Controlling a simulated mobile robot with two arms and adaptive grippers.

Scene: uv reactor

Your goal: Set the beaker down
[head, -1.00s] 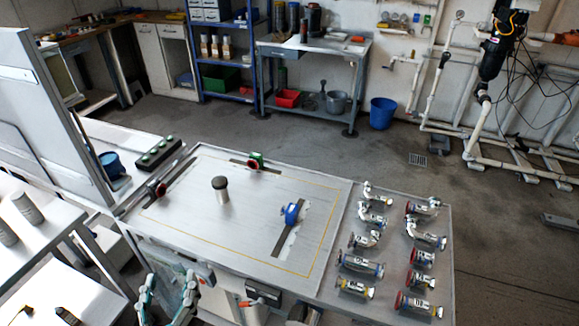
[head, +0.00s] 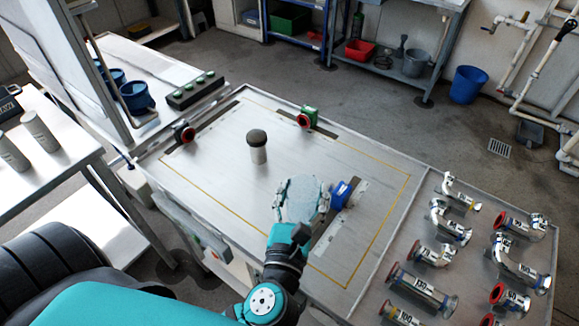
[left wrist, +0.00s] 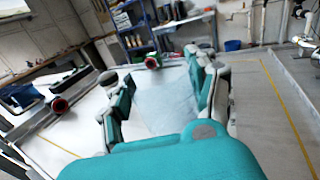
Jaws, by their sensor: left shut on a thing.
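My left gripper (head: 302,196) is shut on a clear beaker (head: 303,204), with one finger on each side of it. The beaker is over the metal table top (head: 220,200), left of a blue clamp-like part (head: 341,194). I cannot tell whether its base touches the surface. In the left wrist view the beaker (left wrist: 165,102) shows as a see-through shape between the fingers. My right gripper is not in view.
A dark-capped grey cylinder (head: 257,150) stands on the table behind the beaker. Red-faced fittings (head: 184,132) and (head: 306,119) sit near the back edge. Several metal pipe pieces (head: 450,222) fill the right side.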

